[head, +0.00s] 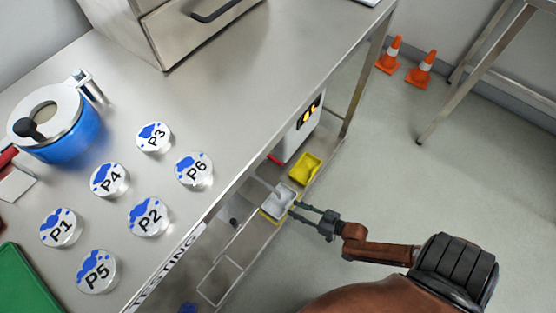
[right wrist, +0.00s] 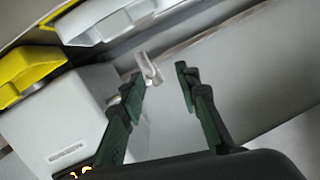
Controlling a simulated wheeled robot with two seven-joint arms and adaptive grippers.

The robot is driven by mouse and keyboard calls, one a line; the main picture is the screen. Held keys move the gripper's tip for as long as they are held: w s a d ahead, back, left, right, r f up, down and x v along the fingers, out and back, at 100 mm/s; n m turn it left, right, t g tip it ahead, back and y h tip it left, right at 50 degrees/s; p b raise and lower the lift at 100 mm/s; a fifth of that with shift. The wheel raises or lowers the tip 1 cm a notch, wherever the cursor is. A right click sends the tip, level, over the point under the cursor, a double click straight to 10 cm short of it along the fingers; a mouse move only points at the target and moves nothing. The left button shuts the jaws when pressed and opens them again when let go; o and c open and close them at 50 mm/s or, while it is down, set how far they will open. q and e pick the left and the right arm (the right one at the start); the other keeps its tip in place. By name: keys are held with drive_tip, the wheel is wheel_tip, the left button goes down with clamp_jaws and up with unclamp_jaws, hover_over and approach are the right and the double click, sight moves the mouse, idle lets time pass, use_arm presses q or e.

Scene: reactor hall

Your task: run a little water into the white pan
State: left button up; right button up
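The white pan (head: 279,200) sits low beside the table's edge, on or at a lower shelf; in the right wrist view a white pan (right wrist: 108,20) shows at the upper left. My right gripper (head: 298,212) reaches in from the right, close to the white pan. In the right wrist view the fingers of my right gripper (right wrist: 160,82) are apart. A small pale tab (right wrist: 149,68) shows between and beyond the fingertips; I cannot tell what it belongs to or whether it is touched. My left gripper is out of view. No running water shows.
A yellow pan (head: 305,168) stands just behind the white one. A white unit with lit panel (head: 303,125) stands under the table (head: 230,110). Labelled round samples and a blue vessel (head: 66,128) are on top. Two orange cones (head: 405,61) stand on open floor.

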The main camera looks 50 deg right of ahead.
sight(276, 161)
drive_tip(key=w+d+r+m+t+h, duration=0.1)
drive_tip(key=w+d+r, duration=0.2)
drive_tip(key=w+d, duration=0.25)
drive_tip(key=w+d+r+t+h, duration=0.1)
drive_tip(key=w+d+r+t, duration=0.1)
drive_tip(key=w+d+r, duration=0.3)
drive_tip(key=w, duration=0.2)
drive_tip(key=w+a+f+b, duration=0.1)
drive_tip(key=w, duration=0.2)
drive_tip(key=w+b, duration=0.1)
drive_tip(key=w, duration=0.2)
drive_tip(key=shift+w+a+f, duration=0.15)
drive_tip(key=shift+a+f, duration=0.15)
drive_tip(key=shift+f, duration=0.1)
drive_tip(key=shift+w+r, duration=0.15)
drive_tip(key=shift+w, duration=0.25)
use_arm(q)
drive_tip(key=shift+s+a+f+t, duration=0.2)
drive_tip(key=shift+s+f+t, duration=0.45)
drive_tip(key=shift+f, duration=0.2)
use_arm(e)
clamp_jaws()
